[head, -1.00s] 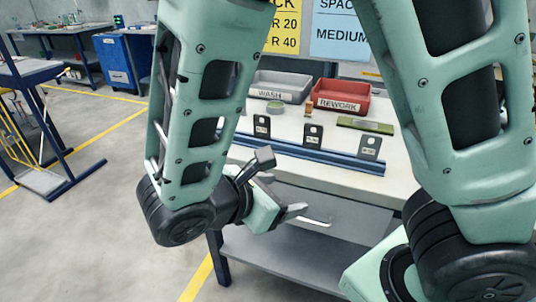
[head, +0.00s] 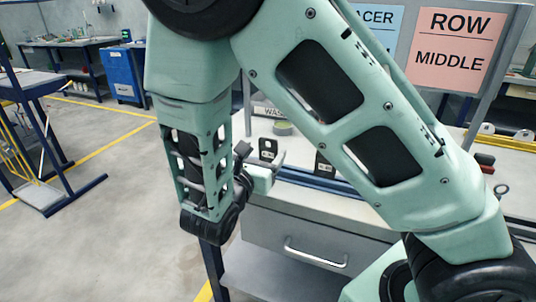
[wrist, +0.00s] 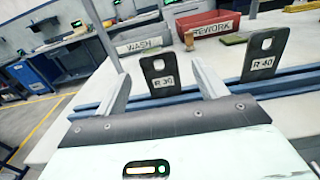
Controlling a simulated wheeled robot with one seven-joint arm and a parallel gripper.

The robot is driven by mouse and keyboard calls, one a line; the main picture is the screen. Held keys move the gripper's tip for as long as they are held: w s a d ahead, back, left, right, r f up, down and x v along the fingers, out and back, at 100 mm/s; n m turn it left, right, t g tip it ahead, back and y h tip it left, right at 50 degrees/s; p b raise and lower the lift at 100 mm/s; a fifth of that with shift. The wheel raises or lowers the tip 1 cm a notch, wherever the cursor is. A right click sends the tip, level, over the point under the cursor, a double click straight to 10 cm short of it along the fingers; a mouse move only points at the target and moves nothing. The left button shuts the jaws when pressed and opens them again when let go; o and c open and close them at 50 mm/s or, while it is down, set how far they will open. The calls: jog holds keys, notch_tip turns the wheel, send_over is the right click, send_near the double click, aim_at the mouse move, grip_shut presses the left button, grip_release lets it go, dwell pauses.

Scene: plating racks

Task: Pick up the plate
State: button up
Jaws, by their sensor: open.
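A dark upright plate (wrist: 159,76) with a hole near its top and a label that seems to read R 30 stands in a blue rail (wrist: 225,90). My gripper (wrist: 160,72) is open, and this plate shows between its fingers in the wrist view. I cannot tell how much depth lies between them. A second dark plate (wrist: 264,53), labelled R 40, stands in the rail to the right, outside the fingers. In the head view my gripper (head: 262,157) is at the bench's left front, by a plate (head: 268,148); another plate (head: 323,164) is partly hidden by my arm.
A grey WASH bin (wrist: 142,39) and a red REWORK bin (wrist: 212,28) stand behind the rail. A sign (head: 452,50) reads ROW MIDDLE. A drawer (head: 300,243) is under the bench top. Open floor lies to the left.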

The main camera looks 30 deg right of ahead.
jog(key=shift+x, duration=3.05)
jog(key=shift+f, duration=0.15)
jog(key=c, duration=1.1)
